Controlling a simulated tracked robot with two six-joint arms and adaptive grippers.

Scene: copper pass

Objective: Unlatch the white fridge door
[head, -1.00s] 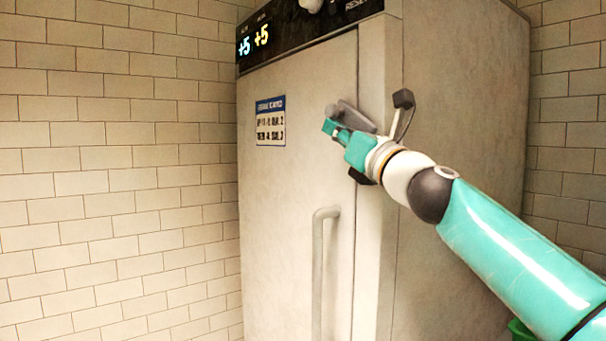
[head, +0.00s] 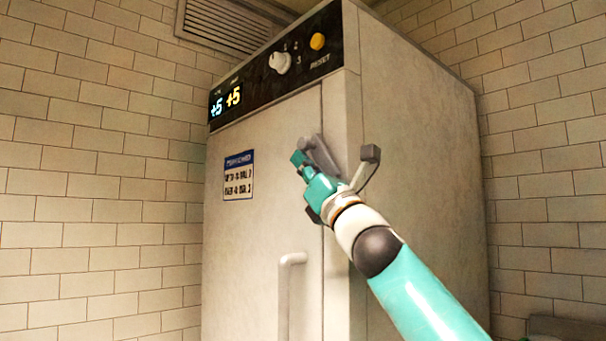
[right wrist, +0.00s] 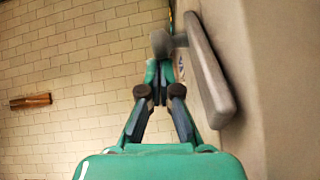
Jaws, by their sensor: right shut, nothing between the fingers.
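The white fridge door (head: 262,240) is shut in the head view, with a pale vertical handle (head: 285,290) low on it. A grey latch lever (head: 322,155) sits at the door's right edge, slanting down to the right. My right gripper (head: 299,160) is shut and empty, its tips just left of the lever. In the right wrist view the shut fingertips (right wrist: 161,72) are beside the grey latch lever (right wrist: 208,75), below its stubby end; I cannot tell whether they touch. My left gripper is not in view.
The fridge's control panel (head: 280,65) has a white knob (head: 281,63), a yellow button (head: 317,41) and +5 readouts. A label (head: 238,176) is on the door. Tiled walls (head: 90,180) flank the fridge. A brown bar-like object (right wrist: 31,101) shows on the wall.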

